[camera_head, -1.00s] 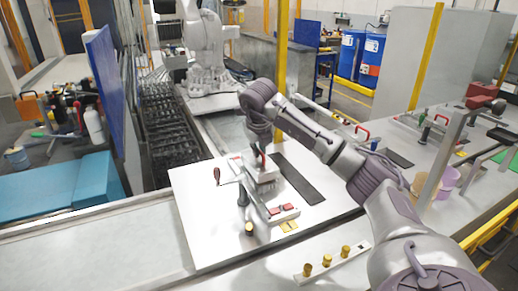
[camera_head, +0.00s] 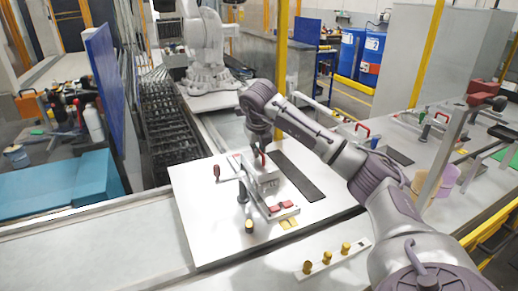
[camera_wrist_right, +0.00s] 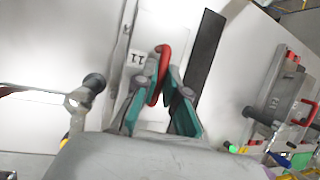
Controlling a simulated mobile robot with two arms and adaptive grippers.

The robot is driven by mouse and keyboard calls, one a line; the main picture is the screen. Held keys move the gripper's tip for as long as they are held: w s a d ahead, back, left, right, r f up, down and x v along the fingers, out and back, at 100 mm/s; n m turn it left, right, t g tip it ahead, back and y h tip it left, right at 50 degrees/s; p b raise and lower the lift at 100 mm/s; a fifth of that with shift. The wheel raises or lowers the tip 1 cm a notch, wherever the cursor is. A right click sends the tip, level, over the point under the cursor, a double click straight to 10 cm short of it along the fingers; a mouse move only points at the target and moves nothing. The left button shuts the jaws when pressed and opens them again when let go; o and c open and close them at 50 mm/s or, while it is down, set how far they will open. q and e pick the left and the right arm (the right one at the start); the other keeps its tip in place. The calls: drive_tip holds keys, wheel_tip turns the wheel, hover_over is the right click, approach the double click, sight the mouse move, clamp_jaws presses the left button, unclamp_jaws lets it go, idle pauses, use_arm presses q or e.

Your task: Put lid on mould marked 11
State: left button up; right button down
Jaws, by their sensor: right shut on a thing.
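My right gripper (camera_head: 261,147) is above the white plate. In the right wrist view its two teal fingers (camera_wrist_right: 166,78) are closed around a red handle (camera_wrist_right: 163,72) of the metal lid. In the head view the lid (camera_head: 263,176) is level over the mould, at the far end of the clamp fixture. A label reading 11 (camera_wrist_right: 137,57) shows beside the handle, upside down. The mould is mostly hidden under the lid and I cannot tell whether the lid sits fully down. My left gripper is not in view.
The white plate (camera_head: 205,225) carries a clamp lever with a dark red knob (camera_head: 216,171), red pads (camera_head: 284,207) and a long dark strip (camera_head: 298,177). A bar with brass knobs (camera_head: 327,257) lies in front. A second fixture with a red handle (camera_wrist_right: 303,121) stands to the right.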

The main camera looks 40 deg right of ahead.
drive_tip(key=shift+f, duration=0.2)
idle(0.4)
drive_tip(key=c, duration=1.2)
unclamp_jaws()
drive_tip(key=v, duration=1.2)
